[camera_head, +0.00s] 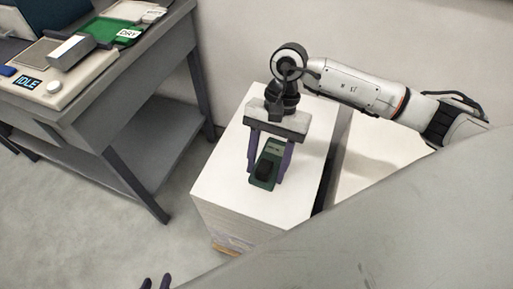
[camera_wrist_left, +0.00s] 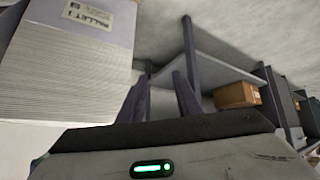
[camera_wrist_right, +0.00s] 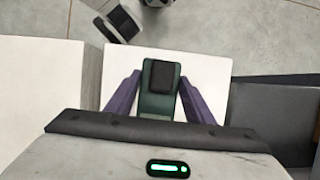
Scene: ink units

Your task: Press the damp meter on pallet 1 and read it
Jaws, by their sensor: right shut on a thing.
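The damp meter (camera_head: 268,181), green with a black block on it, is between the purple fingers of my right gripper (camera_head: 268,172), which is shut on it. It is over the white top of a paper stack (camera_head: 217,188); I cannot tell whether it touches the paper. A small pale panel shows at its far end, too small to read. The right wrist view shows the meter (camera_wrist_right: 158,102) between both fingers. My left gripper (camera_head: 156,283) is low at the bottom edge, fingers apart and empty. In the left wrist view a stack bears a "PALLET 1" label (camera_wrist_left: 90,14).
A grey bench (camera_head: 130,85) at the left holds a device with an "IDLE" display (camera_head: 27,83) and a green tray marked "DRY" (camera_head: 118,36). Another white stack (camera_head: 385,150) stands right of the first, across a dark gap. A cardboard box (camera_wrist_left: 237,94) sits on a low shelf.

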